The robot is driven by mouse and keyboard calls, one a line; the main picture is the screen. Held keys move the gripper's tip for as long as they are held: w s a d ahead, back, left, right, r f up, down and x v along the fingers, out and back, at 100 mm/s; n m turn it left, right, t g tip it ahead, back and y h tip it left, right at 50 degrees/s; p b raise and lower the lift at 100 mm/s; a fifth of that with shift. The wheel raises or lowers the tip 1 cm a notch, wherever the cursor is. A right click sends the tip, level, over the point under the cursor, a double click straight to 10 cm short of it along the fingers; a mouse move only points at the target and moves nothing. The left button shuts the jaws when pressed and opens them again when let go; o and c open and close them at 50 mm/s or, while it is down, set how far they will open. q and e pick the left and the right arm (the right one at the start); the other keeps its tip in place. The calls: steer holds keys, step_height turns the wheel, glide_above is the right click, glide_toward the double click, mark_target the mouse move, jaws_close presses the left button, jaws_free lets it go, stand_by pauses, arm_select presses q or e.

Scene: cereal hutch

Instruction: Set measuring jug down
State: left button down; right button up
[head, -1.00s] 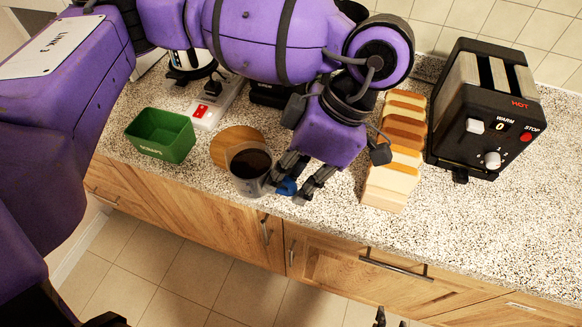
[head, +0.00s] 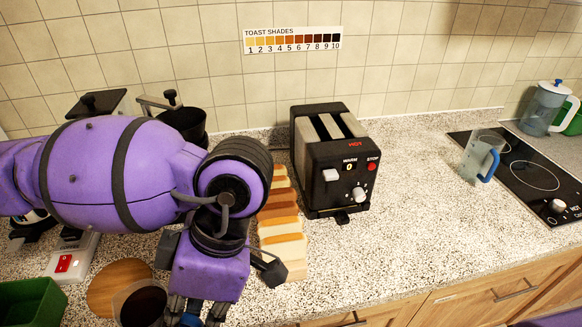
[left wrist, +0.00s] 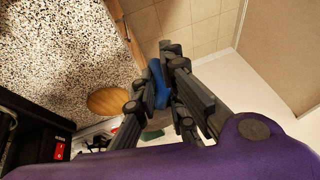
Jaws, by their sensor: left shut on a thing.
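A clear measuring jug (head: 140,304) with dark contents is at the bottom of the head view, beside a round wooden board (head: 118,284) and cut by the frame edge. My left gripper (head: 190,318) is shut on its blue handle (left wrist: 158,84), as the left wrist view shows. I cannot tell whether the jug's base touches the counter (head: 400,255). A second clear jug (head: 479,158) with a blue handle stands on the counter at right, by the black hob (head: 520,165). My right gripper is out of view.
A green tub (head: 32,302) and a red switch (head: 63,263) are at left. A lidded pitcher (head: 546,108) stands at far right.

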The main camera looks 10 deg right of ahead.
arm_select(q)
steer(key=w+f+m+t+h, duration=0.1)
steer(key=w+f+m+t, duration=0.1)
steer(key=w+m, duration=0.3)
steer(key=w+f+m+t+h, duration=0.1)
steer(key=w+m+t, duration=0.3)
steer(key=m, duration=0.7)
steer(key=shift+w+d+f, duration=0.2)
steer(key=shift+w+f, duration=0.3)
steer(key=shift+w, duration=0.45)
